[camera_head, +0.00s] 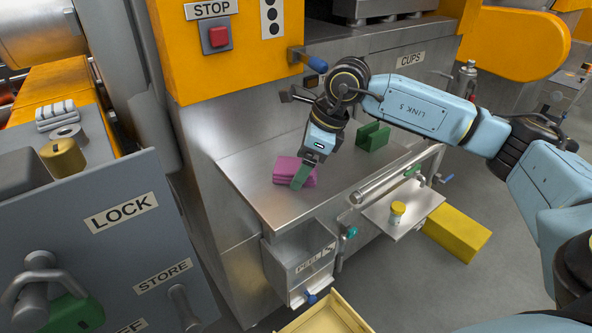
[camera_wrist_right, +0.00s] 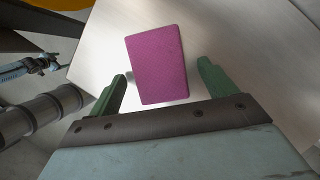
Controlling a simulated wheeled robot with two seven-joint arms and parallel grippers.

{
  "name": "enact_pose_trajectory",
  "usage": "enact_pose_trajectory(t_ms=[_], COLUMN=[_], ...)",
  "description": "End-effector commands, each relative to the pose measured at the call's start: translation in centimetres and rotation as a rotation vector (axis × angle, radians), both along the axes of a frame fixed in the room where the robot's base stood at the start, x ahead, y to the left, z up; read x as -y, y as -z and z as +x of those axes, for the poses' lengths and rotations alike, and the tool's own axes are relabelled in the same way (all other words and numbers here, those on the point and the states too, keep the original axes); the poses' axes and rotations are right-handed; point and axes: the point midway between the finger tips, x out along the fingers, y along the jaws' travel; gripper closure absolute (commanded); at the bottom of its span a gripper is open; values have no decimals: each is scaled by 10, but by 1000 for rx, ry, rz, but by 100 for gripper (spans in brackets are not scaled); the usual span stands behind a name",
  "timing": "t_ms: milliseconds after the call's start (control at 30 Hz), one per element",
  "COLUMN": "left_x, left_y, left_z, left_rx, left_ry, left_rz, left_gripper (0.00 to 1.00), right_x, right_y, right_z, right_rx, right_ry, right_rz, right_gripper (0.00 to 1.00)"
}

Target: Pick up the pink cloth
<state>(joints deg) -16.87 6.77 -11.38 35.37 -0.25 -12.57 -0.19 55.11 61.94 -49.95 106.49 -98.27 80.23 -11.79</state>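The pink cloth (camera_head: 293,171) is a folded magenta stack lying on the steel counter (camera_head: 245,183) of the machine. In the right wrist view the cloth (camera_wrist_right: 157,64) is a flat rectangle just beyond and between the fingertips. My right gripper (camera_head: 298,182) points down at the cloth's right side. Its green fingers are spread apart with nothing between the pads, and in the wrist view the gripper (camera_wrist_right: 162,80) is open. Whether a finger touches the cloth cannot be told. My left gripper is not in view.
A green block-like holder (camera_head: 374,137) stands on the counter to the right of the cloth. A small yellow-lidded jar (camera_head: 397,212) is on a lower shelf (camera_head: 418,207). The PEEL box (camera_head: 305,262) hangs at the counter's front. The counter left of the cloth is clear.

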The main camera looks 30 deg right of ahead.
Motion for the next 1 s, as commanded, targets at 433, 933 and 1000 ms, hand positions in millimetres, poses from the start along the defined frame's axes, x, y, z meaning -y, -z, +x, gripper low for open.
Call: enact_pose_trajectory(t_ms=[433, 933, 1000], left_x=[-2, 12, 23], left_y=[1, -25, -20], left_z=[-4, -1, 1], left_rx=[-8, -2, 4], left_ry=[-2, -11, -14], left_rz=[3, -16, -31], left_gripper=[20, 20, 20], right_x=[0, 2, 11], right_y=[-1, -40, -36], right_z=[0, -1, -3], right_rx=[1, 4, 1], right_ry=[0, 3, 4], right_rz=[0, 0, -2], right_gripper=[68, 68, 68])
